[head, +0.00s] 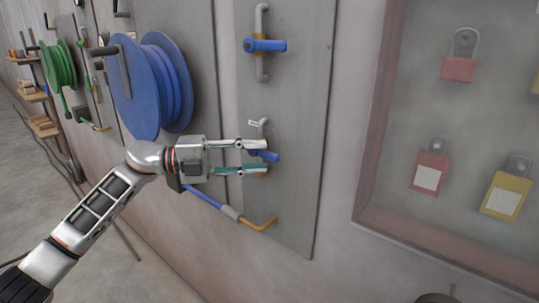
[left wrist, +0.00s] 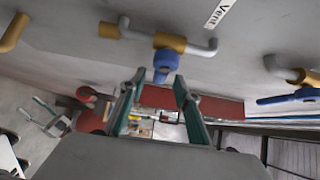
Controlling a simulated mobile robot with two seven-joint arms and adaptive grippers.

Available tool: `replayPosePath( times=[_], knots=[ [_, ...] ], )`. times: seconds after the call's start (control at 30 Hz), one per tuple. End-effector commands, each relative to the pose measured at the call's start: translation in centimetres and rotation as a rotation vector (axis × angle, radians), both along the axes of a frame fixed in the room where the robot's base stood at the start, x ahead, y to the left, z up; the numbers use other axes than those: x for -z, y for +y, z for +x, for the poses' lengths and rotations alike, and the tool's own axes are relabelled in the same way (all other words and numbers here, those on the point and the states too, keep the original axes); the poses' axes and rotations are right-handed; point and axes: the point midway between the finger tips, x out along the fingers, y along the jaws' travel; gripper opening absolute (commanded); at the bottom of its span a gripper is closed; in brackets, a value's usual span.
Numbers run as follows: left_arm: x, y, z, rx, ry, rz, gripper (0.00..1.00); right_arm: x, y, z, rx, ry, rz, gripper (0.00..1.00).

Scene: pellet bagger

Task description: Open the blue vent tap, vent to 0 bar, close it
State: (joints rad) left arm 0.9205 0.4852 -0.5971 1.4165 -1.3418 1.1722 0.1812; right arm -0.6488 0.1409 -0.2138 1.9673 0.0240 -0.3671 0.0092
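The blue vent tap (head: 270,156) sits on a short grey pipe with a brass fitting on the grey wall panel. In the left wrist view, its blue handle (left wrist: 166,65) hangs from the brass body beside a white "Vent" label (left wrist: 218,13). My left gripper (head: 266,157) is open, with one finger above and one below the tap handle in the head view. In the left wrist view, the handle lies near the gap between the fingertips; I cannot tell whether they touch it. No pressure reading shows. My right gripper is not in view.
A second blue tap (head: 265,46) is higher on the panel. A blue hose (head: 203,197) with a brass end runs below my gripper. A blue hose reel (head: 146,85) and a green reel (head: 58,65) are left. A framed padlock board (head: 440,215) is right.

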Motion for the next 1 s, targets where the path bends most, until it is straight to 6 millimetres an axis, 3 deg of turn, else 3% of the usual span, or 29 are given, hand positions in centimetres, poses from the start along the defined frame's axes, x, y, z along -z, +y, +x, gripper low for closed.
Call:
replayPosePath(
  times=[0.23,0.6,0.73,1.0],
  knots=[
    [-0.1,-3.0,0.5,0.0,0.001,-0.001,0.32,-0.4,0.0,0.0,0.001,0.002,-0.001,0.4],
    [0.1,-3.5,0.6,-0.001,0.001,0.0,0.32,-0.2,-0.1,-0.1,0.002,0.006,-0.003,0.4],
    [0.0,-3.5,0.6,-0.001,0.001,0.0,0.0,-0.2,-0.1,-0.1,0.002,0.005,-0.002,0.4],
    [0.0,-3.5,0.6,-0.001,0.006,-0.007,0.0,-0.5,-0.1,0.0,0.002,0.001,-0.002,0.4]
  ],
)
